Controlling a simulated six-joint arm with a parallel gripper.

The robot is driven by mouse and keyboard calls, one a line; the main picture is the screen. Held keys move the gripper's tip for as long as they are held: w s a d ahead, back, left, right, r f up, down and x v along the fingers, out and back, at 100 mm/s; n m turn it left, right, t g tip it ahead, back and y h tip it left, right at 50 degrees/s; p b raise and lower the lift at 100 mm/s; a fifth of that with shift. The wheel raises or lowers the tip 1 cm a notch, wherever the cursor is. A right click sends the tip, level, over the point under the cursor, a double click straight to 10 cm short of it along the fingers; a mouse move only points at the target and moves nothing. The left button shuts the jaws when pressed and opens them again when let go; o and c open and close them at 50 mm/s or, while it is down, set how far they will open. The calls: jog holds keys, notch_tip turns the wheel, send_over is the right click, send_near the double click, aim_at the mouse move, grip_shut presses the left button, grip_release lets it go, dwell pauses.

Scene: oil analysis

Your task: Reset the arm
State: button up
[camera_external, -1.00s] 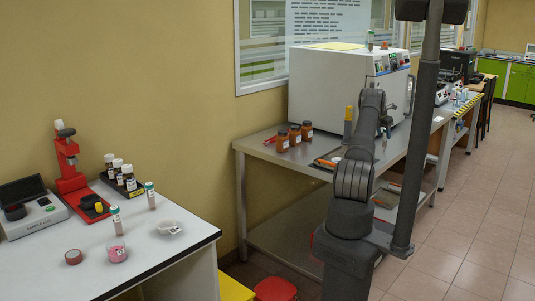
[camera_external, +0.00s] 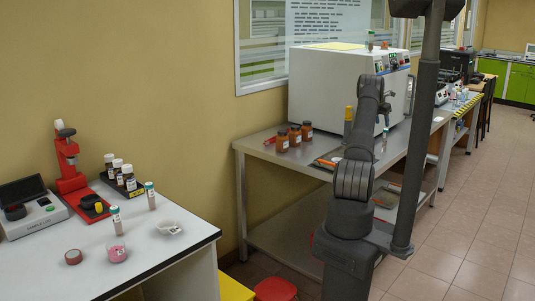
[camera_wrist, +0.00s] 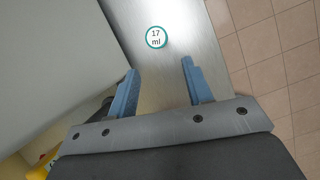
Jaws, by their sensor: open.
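My gripper (camera_wrist: 160,66) is open, with its two blue fingers apart and nothing between them in the wrist view. A round white cap with a teal rim, marked "17 ml" (camera_wrist: 156,37), shows just beyond the fingertips, on the steel bench. In the external view, my gripper (camera_external: 389,98) hangs above the bench beside the white oven. A small vial (camera_external: 384,140) stands upright on the bench beneath it, apart from the fingers.
The white oven (camera_external: 335,95) stands close to the left of my gripper. Several brown jars (camera_external: 295,136) and an orange-and-grey tray (camera_external: 330,160) are on the steel bench (camera_external: 262,153). The tiled floor (camera_wrist: 280,60) to the right is open. A white table (camera_external: 130,265) with samples is at left.

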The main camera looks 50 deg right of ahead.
aim_at(386, 130)
jog(key=x, duration=1.1)
jog(key=shift+s+f, duration=0.15)
jog(key=shift+f, duration=0.25)
jog(key=shift+r, duration=1.1)
notch_tip(386, 130, down, 2)
jog(key=v, duration=1.2)
jog(key=x, duration=1.2)
jog(key=shift+f, duration=0.25)
notch_tip(386, 130, up, 5)
jog(key=shift+s+f, duration=0.15)
jog(key=shift+s, duration=0.05)
jog(key=shift+s+a+r, duration=0.1)
jog(key=shift+s+r, duration=0.15)
jog(key=shift+s, duration=0.15)
